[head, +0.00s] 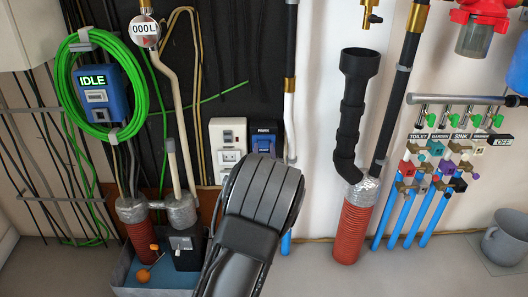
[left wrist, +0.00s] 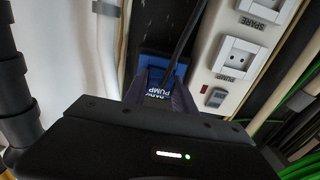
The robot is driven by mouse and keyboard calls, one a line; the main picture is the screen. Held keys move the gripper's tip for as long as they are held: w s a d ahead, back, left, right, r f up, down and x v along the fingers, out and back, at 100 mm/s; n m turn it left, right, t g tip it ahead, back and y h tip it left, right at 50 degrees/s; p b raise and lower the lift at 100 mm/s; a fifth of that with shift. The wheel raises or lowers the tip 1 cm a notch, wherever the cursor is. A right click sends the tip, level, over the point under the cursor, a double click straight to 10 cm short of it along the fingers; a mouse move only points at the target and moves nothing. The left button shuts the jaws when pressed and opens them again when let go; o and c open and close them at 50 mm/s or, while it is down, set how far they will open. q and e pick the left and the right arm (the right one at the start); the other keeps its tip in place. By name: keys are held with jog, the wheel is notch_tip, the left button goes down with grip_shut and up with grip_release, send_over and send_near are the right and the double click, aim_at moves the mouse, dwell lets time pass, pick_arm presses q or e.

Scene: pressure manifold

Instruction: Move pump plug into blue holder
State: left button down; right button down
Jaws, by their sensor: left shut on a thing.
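The blue holder (head: 264,143) is on the dark backboard, right of the white socket panel (head: 229,145). My left gripper (head: 262,185) is in front of and below it, its body hiding the fingertips in the head view. In the left wrist view, its fingers (left wrist: 158,95) are shut at the blue holder (left wrist: 177,72), whose label reads PUMP. A dark cable (left wrist: 184,35) runs up from between the fingers, which mostly hide the pump plug; I cannot tell how deep it sits in the holder. The PUMP socket (left wrist: 235,57) looks empty. My right gripper is not in view.
A green hose coil (head: 65,85) hangs around the blue IDLE box (head: 100,95) at left. A black pipe (head: 350,115) enters a red sleeve (head: 354,230) to the right.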

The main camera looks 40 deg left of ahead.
pick_arm(q)
jog(key=c, duration=0.9)
grip_release()
jog(key=shift+c, duration=0.2)
jog(key=shift+s+d, duration=0.2)
jog(key=shift+s, duration=0.05)
jog(key=p+v, duration=0.2)
jog(key=v, duration=0.5)
jog(key=shift+p, duration=0.35)
